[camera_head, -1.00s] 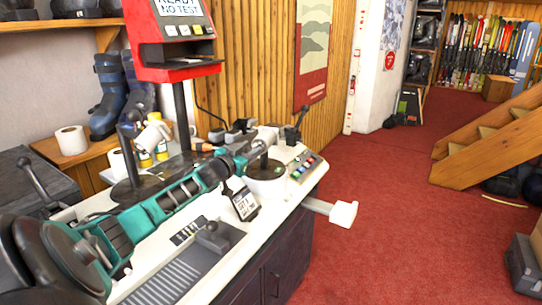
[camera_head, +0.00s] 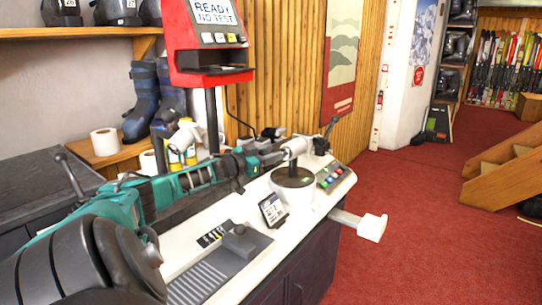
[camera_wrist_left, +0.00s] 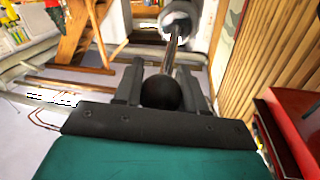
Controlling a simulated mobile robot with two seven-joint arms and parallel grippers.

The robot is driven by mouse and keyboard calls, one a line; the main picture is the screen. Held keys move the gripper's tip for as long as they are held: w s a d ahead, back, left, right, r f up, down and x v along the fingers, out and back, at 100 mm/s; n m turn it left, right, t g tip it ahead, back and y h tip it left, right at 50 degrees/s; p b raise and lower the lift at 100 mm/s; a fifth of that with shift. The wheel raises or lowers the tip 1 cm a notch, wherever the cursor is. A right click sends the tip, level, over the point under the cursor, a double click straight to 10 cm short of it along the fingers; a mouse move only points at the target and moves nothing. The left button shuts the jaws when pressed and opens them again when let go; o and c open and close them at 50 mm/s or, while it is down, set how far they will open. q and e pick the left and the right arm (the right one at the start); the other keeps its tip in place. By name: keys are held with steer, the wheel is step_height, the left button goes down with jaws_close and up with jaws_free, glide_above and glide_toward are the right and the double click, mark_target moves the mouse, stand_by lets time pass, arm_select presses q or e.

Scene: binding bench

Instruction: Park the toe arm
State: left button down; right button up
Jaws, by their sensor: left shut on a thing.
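My left gripper (camera_head: 268,160) reaches in over the bench and is shut on the black ball knob of what looks like the toe arm. In the left wrist view the black knob (camera_wrist_left: 161,92) sits between the fingers. A thin rod runs from it to the pale end piece (camera_wrist_left: 178,18). In the head view the toe arm's pale grey cylinder (camera_head: 295,148) stands above a round dark-topped base (camera_head: 293,178), just right of the gripper. Part of the arm is hidden by the gripper. My right gripper is not in view.
The bench top (camera_head: 205,262) bears a small display card (camera_head: 272,210), a dark sliding block (camera_head: 238,238) and coloured buttons (camera_head: 330,176). A red display unit (camera_head: 208,60) stands behind. A white block (camera_head: 372,228) juts out on the right over open red floor (camera_head: 430,200).

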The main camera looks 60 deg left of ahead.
arm_select(q)
steer(key=shift+a+r, duration=0.25)
steer(key=shift+r, duration=0.25)
steer(key=c, duration=1)
jaws_free()
steer(key=o, duration=0.3)
steer(key=shift+f, duration=0.15)
steer(key=shift+d+f, duration=0.1)
steer(key=shift+f, duration=0.1)
